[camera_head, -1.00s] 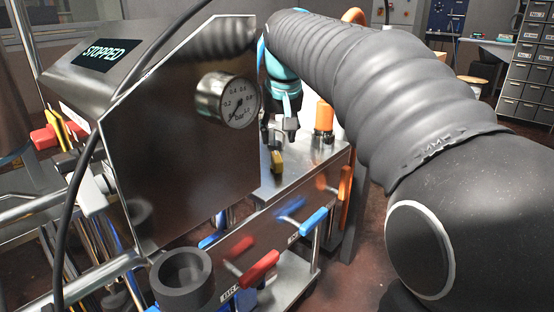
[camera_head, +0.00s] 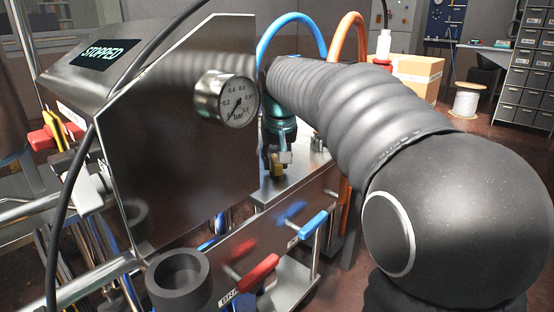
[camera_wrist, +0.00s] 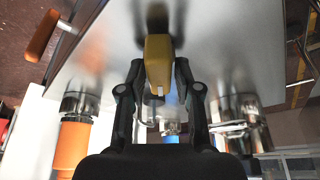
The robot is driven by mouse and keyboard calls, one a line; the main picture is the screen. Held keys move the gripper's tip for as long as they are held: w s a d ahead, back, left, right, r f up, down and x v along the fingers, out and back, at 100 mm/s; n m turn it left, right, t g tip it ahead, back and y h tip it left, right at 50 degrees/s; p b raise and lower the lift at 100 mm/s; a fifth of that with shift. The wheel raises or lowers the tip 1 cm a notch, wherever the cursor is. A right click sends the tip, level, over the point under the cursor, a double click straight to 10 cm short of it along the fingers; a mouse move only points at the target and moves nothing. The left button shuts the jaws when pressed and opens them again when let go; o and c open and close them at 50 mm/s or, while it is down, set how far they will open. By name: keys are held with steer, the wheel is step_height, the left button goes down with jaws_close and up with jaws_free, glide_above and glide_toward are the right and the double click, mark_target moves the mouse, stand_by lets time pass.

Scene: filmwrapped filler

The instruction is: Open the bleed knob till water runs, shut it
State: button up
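A small yellow knob, which looks like the bleed knob (camera_wrist: 158,62), stands on the steel top plate (camera_wrist: 215,55). In the head view the knob (camera_head: 279,168) is partly hidden by my gripper (camera_head: 281,150). In the wrist view my gripper's (camera_wrist: 159,68) two black fingers stand on either side of the knob, with narrow gaps still showing. The fingers look open around it rather than closed on it. No running water is visible.
Red (camera_head: 258,272) and blue (camera_head: 313,225) lever handles are on the front. An orange-capped fitting (camera_wrist: 72,145) and a metal fitting (camera_wrist: 240,122) flank my gripper.

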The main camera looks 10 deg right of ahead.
jaws_close()
steer(key=shift+n, duration=0.3)
steer(key=shift+d+r+n+y+p, duration=0.1)
steer(key=shift+n+y+p, duration=0.7)
steer(key=shift+n, duration=0.4)
steer(key=n+g+y+p, duration=0.1)
steer(key=n, duration=0.3)
steer(key=shift+n+p, duration=0.3)
steer(key=shift+p, duration=0.1)
steer(key=n+g+y+p, duration=0.1)
steer(key=n, duration=0.3)
steer(key=shift+n, duration=0.3)
steer(key=n+g+y+p, duration=0.1)
steer(key=n+p, duration=0.1)
steer(key=n, duration=0.2)
steer(key=shift+n+g, duration=0.3)
steer(key=shift+g, duration=0.1)
